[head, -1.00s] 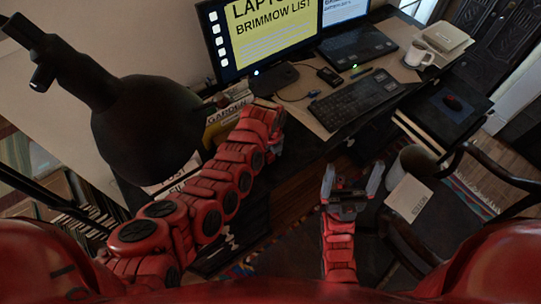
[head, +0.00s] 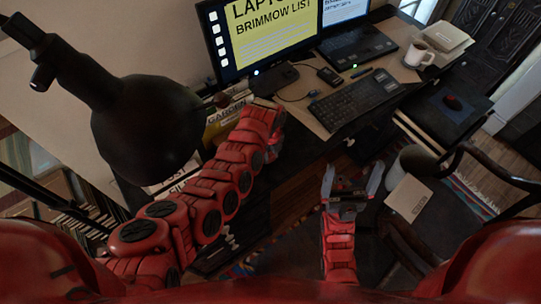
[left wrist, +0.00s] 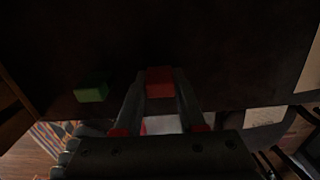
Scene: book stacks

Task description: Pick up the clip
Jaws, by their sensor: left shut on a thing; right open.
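In the left wrist view, my left gripper (left wrist: 160,88) is shut on a small red block-like clip (left wrist: 160,80), held between its fingertips over the dark desk top. A small green block-like thing (left wrist: 91,92) lies on the desk to the left, apart from the fingers. In the head view, my left gripper (head: 277,140) is at the desk's near edge; its fingers and the clip are mostly hidden by my arm. My right gripper (head: 352,182) is open and empty, low in front of the desk.
A black lamp (head: 145,130) stands close to my left arm. The desk holds a monitor (head: 260,35), keyboard (head: 354,101), laptop (head: 358,45) and white mug (head: 418,55). A dark chair (head: 495,180) and a bin (head: 407,165) are at the right.

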